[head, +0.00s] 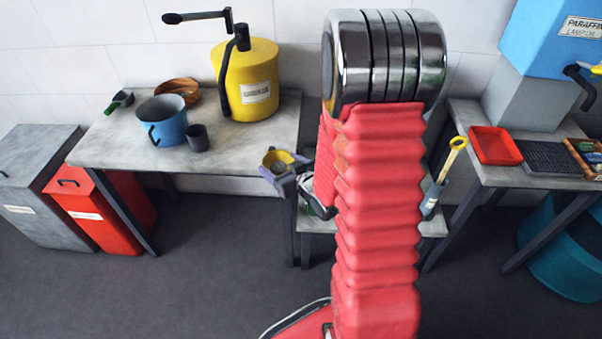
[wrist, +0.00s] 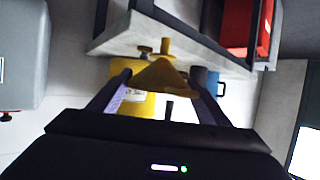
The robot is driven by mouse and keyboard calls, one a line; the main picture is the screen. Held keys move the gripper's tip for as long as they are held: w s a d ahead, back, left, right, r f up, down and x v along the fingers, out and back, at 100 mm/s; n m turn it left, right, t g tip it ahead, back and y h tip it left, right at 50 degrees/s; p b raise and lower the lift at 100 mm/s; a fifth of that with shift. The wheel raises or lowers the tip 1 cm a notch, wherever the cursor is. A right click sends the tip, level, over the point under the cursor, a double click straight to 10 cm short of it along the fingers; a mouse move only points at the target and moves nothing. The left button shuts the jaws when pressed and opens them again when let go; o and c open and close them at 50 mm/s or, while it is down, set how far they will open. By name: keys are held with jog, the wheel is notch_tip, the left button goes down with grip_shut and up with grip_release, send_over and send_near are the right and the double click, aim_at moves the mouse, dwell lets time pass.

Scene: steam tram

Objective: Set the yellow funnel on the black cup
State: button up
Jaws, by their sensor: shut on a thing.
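My gripper (head: 283,162) is shut on the yellow funnel (head: 275,157) and holds it in the air near the right front end of the left table, to the right of the black cup. In the wrist view the funnel (wrist: 160,75) sits between the two fingers. The black cup (head: 197,138) stands upright on the table near its front edge, apart from the funnel. The dark cup (wrist: 198,74) also shows in the wrist view, partly hidden by a finger.
A blue pot (head: 163,122) stands left of the cup, with a wooden bowl (head: 178,88) behind it. A tall yellow canister (head: 247,85) with a crank stands at the back. A green scoop (head: 119,101) lies at the left. Right of the cup, the tabletop is clear.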

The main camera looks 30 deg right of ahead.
jog(key=w+a+r, duration=0.3)
jog(key=a+r, duration=0.1)
jog(key=a, duration=0.2)
jog(key=w+a+r, duration=0.3)
jog(key=a+r, duration=0.2)
jog(key=a, duration=0.2)
jog(key=shift+w+a+r, duration=0.25)
jog(key=shift+w+r, duration=0.05)
jog(key=shift+w, duration=0.1)
jog(key=shift+s, duration=0.1)
